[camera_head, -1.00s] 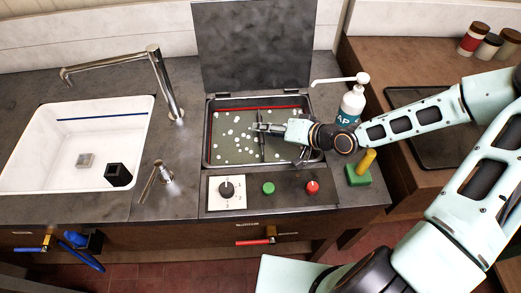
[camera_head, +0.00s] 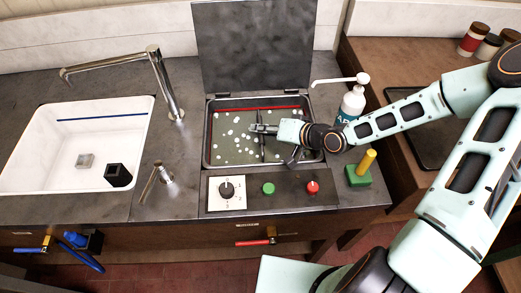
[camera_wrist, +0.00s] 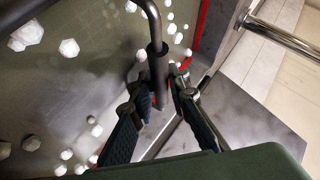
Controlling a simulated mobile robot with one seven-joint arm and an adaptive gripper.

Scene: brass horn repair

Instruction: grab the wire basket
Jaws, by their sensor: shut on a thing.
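The wire basket shows by its dark handle, whose thicker grip (camera_wrist: 157,62) comes down between my fingers in the wrist view. A thin dark upright of the basket (camera_head: 261,115) crosses the tank in the head view. The rest of the basket is hidden in murky green liquid. My gripper (camera_wrist: 160,95) is shut on the basket's handle. In the head view my gripper (camera_head: 254,128) reaches in from the right, low over the middle of the tank.
The tank (camera_head: 209,140) has white floating bits and a raised dark lid (camera_head: 254,45) behind. A pump bottle (camera_head: 352,104) and a green block with a yellow peg (camera_head: 358,178) stand at right. Front controls include a knob (camera_head: 226,190). The white sink (camera_head: 50,150) is at left.

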